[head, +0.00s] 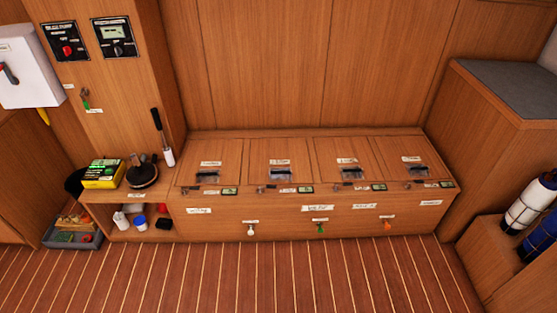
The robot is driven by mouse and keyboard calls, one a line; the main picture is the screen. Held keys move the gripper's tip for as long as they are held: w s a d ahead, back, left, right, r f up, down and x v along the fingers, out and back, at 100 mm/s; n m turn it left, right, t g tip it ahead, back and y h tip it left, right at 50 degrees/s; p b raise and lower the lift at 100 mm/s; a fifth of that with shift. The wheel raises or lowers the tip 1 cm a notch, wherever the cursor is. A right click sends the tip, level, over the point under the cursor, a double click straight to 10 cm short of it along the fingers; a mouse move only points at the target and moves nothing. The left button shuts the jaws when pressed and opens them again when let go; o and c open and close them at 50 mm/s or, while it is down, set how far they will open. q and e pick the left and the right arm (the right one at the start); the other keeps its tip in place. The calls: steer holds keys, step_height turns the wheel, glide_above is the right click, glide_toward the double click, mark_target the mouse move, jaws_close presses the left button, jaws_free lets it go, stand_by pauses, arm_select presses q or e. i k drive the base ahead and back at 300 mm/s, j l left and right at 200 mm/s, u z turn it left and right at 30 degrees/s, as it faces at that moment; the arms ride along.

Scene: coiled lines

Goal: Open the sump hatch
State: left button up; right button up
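A low wooden bench (300,215) stands against the back wall. Its top has several hatch lids side by side: a far left lid (221,155), a second lid (280,154), a third lid (341,153) and a far right lid (399,150). All lie flat and look shut. Each has a dark recessed handle near its front and a small white label. The labels are too small to read, so I cannot tell which lid is the sump hatch. Small latches and green-edged tags sit along the front edge. Neither of my grippers is in view.
A shelf unit (120,200) with a yellow box (103,173) and a round dark item (142,176) adjoins the bench's left end. A grey crate (62,240) is on the floor. White and blue bundles (528,204) stand at right. The striped floor (290,275) before the bench is clear.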

mark_target(277, 161)
steer(key=i+l, duration=0.15)
steer(key=i, duration=0.5)
steer(key=i+l, duration=0.15)
steer(key=i, duration=0.5)
steer(key=i+l, duration=0.1)
steer(key=i, duration=0.5)
